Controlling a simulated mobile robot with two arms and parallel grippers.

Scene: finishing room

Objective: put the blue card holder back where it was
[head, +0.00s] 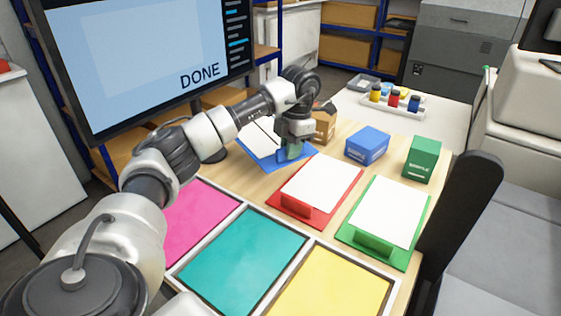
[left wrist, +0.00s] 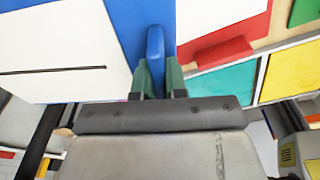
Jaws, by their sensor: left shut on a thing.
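The blue card holder (head: 266,160) is a flat blue board with a white card on it, at the back left of the wooden table beside the screen. Its blue upright tab (left wrist: 155,60) shows in the left wrist view between the green fingers. My left gripper (head: 291,150) points down at the holder's near right part and is shut on that tab. The gripper hides part of the board. The board looks flat on or just above the table; I cannot tell which. My right gripper is not in view.
A red card holder (head: 275,206) and a green card holder (head: 400,252) lie to the right. Behind stand a brown box (head: 324,126), a blue box (head: 367,145) and a green box (head: 422,158). Pink (head: 195,224), teal (head: 243,260) and yellow (head: 330,285) panels fill the front.

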